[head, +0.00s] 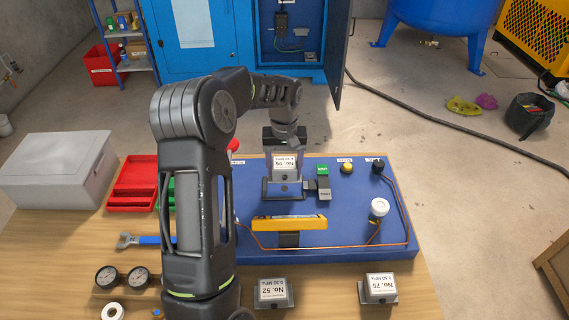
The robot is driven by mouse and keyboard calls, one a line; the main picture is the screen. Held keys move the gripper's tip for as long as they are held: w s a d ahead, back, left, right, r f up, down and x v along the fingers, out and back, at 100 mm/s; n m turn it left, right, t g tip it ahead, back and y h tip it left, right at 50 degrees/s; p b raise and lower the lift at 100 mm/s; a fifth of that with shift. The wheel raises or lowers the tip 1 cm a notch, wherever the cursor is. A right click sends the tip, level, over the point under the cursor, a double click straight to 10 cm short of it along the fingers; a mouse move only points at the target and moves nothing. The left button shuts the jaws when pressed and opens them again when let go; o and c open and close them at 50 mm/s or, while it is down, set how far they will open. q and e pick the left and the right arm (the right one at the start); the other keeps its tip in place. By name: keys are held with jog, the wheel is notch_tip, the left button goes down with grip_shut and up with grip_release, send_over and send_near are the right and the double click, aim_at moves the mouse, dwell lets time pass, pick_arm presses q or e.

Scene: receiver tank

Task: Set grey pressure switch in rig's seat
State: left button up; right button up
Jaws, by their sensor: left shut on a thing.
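My left gripper (285,143) reaches over the blue rig board (340,210) from its far side. It is shut on a grey pressure switch (285,175) with a white label, upside down in this view. The switch is at the grey seat (284,190) on the board. I cannot tell whether it rests fully in the seat or is just above it. Two more grey boxes with labels stand on the wooden bench in front of the board: No. 52 (276,292) and No. 75 (379,288). My right gripper is not in view.
A yellow bar (289,223) on a stand, a white round part (379,207), a yellow button (347,168) and copper tubing occupy the board. Gauges (138,276), a blue-handled wrench (148,240), red trays (133,185) and a grey case (58,170) lie on the left.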

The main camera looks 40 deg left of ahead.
pick_arm(q)
jog(key=shift+f+b, duration=1.05)
jog(key=shift+f, duration=0.95)
jog(key=shift+f+b, duration=0.6)
jog(key=shift+f, duration=0.05)
jog(key=o, duration=1.8)
jog(key=shift+s, duration=0.1)
jog(key=shift+o, duration=0.2)
jog(key=shift+d+r, duration=0.1)
jog(key=shift+r, duration=0.3)
notch_tip(320, 180, up, 7)
jog(key=shift+b, duration=0.6)
